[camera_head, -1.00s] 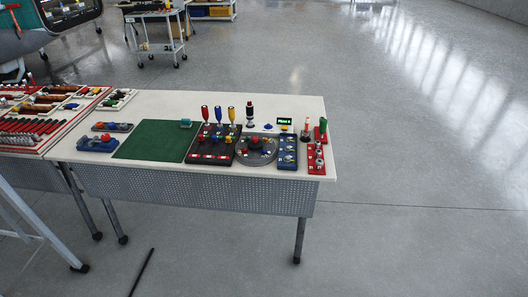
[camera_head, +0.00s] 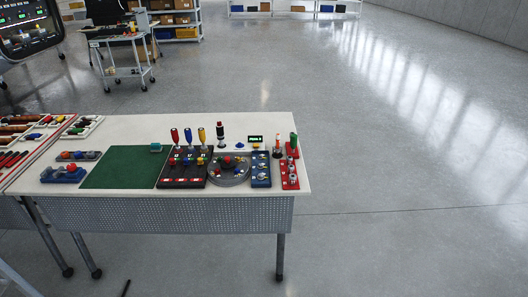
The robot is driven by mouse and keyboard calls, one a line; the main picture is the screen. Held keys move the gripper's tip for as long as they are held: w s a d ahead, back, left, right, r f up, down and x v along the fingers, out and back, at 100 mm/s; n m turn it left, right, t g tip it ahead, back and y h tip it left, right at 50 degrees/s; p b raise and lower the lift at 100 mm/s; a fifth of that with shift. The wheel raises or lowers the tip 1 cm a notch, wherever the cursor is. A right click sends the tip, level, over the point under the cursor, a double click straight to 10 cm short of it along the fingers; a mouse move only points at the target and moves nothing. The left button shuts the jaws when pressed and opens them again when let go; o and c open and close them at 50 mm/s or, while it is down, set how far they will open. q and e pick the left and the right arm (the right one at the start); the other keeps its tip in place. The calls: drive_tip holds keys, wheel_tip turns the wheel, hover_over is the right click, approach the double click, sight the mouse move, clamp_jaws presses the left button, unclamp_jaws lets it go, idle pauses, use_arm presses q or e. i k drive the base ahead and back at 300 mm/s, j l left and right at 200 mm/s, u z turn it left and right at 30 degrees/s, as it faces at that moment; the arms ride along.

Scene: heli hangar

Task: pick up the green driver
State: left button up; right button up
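The green driver (camera_head: 294,140) stands upright at the right end of the white table (camera_head: 118,129), at the far end of a red rack (camera_head: 289,175). Only its green handle shows clearly; its lower part is hidden in or behind the rack. Red, blue and yellow drivers (camera_head: 203,135) stand upright in a black rack (camera_head: 183,181) to the left. Neither of my grippers is in view.
A green mat (camera_head: 121,168), a round grey tray (camera_head: 228,177) and a blue rack (camera_head: 261,171) lie on the table. An orange-and-white item (camera_head: 277,150) stands close left of the green driver. The floor right of the table is clear.

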sight(293, 143)
drive_tip(key=i+j+z, duration=0.5)
drive_tip(key=i+l+u, duration=0.15)
drive_tip(key=l, duration=0.15)
drive_tip(key=i+l+u, duration=0.35)
drive_tip(key=l, duration=0.25)
drive_tip(key=l+u, duration=0.15)
drive_tip(key=l, duration=0.2)
drive_tip(key=i, duration=0.05)
